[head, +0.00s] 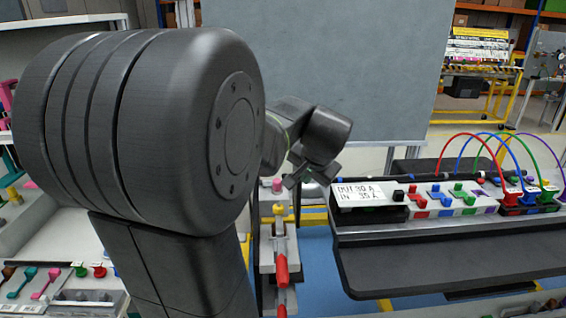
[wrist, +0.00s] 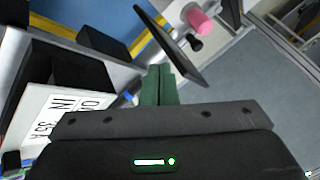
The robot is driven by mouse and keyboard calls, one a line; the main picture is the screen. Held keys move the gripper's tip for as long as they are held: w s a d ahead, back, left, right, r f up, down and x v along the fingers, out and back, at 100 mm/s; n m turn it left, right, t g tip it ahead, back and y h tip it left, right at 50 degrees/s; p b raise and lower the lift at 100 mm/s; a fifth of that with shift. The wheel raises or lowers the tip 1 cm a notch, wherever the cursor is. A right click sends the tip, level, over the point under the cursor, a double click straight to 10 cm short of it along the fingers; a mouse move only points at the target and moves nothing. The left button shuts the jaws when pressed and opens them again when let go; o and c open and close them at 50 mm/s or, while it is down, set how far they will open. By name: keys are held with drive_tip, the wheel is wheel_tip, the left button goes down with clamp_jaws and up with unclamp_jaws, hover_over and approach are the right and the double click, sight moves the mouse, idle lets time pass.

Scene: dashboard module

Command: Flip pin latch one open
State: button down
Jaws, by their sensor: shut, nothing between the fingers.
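My gripper (head: 297,180) is in the middle of the head view, just left of the module (head: 345,217) with the white label (head: 356,191). In the wrist view its two green fingers (wrist: 158,84) are together and empty. The label (wrist: 50,125) lies to their lower left there, with a black block (wrist: 72,70) beside it. A small blue part (wrist: 131,98) is close to the fingertips, partly hidden. In the head view a row of small coloured parts, black (head: 399,196), red (head: 420,202) and others, runs along the module. I cannot tell which is pin latch one.
Red, blue and green cables arch over the module's right end. A dark shelf (head: 440,265) juts out below it. A stand with red handles (head: 281,268) and a yellow part is below my gripper. A large grey panel (head: 330,70) stands behind.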

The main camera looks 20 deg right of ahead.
drive_tip(key=w+a+f+p, duration=0.1)
drive_tip(key=w+f, duration=0.2)
drive_tip(key=w, duration=0.2)
drive_tip(key=shift+w+a, duration=0.35)
drive_tip(key=shift+w, duration=0.05)
drive_tip(key=shift+w+d+n+y+b, duration=0.35)
drive_tip(key=shift+w+n+y+b, duration=0.05)
drive_tip(key=shift+n, duration=0.3)
drive_tip(key=w+n+y, duration=0.1)
drive_tip(key=n, duration=0.1)
drive_tip(key=w+n+g+y, duration=0.1)
drive_tip(key=w+n+y, duration=0.1)
drive_tip(key=n, duration=0.1)
drive_tip(key=w+n+y, duration=0.1)
drive_tip(key=w+n, duration=0.1)
drive_tip(key=shift+w+d+n+y+b, duration=0.15)
drive_tip(key=shift+d+n+y+b, duration=0.15)
drive_tip(key=shift+d, duration=0.1)
drive_tip(key=shift+s+a, duration=0.1)
drive_tip(key=shift+s, duration=0.1)
